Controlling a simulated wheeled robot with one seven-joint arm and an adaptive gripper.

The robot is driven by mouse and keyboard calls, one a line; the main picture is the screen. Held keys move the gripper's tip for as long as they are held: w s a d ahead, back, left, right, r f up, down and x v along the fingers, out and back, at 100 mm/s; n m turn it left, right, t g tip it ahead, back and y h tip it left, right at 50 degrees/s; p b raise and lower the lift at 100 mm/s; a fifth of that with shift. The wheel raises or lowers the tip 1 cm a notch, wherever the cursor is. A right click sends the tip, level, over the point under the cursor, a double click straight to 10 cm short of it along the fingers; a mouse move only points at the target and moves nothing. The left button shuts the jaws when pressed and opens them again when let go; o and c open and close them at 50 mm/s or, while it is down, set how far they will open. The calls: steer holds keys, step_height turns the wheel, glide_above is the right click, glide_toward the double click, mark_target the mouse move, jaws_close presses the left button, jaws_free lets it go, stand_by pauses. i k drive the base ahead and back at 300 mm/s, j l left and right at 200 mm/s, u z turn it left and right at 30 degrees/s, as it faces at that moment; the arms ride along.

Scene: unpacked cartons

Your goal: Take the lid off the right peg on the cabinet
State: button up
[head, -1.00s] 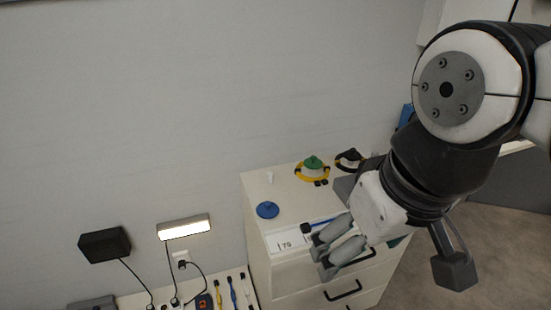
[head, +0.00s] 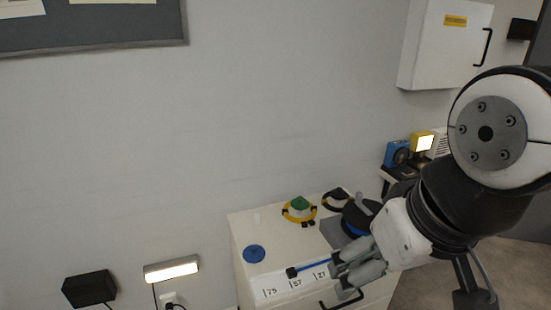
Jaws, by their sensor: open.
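The white cabinet (head: 275,232) stands against the wall at the lower middle of the head view. A flat blue lid (head: 254,254) lies at the left of its top. A green lid-like piece (head: 299,203) sits within a yellow ring at the back, with a black ring (head: 336,199) beside it. A dark round piece (head: 356,218) is at the right, partly hidden by my arm. I cannot tell which piece is on the right peg; no bare peg shows clearly. My gripper (head: 341,277) is open over the cabinet's front edge, apart from the blue lid.
A blue-handled tool (head: 312,266) lies close to my fingertips, by number labels (head: 296,283) on the front edge. A wall cabinet (head: 440,45) hangs at upper right. A lit lamp (head: 171,269) and black box (head: 89,289) are at lower left.

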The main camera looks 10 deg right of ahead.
mark_target(339, 194)
steer(key=z, duration=0.5)
steer(key=i+l+u, duration=0.1)
steer(key=u, duration=0.35)
steer(key=l+u, duration=0.25)
steer(key=u, duration=0.2)
steer(key=i+l+u, duration=0.15)
steer(key=l+u, duration=0.15)
steer(key=l, duration=0.7)
steer(key=i+l+u, duration=0.1)
steer(key=l+u, duration=0.2)
steer(key=l, duration=1.35)
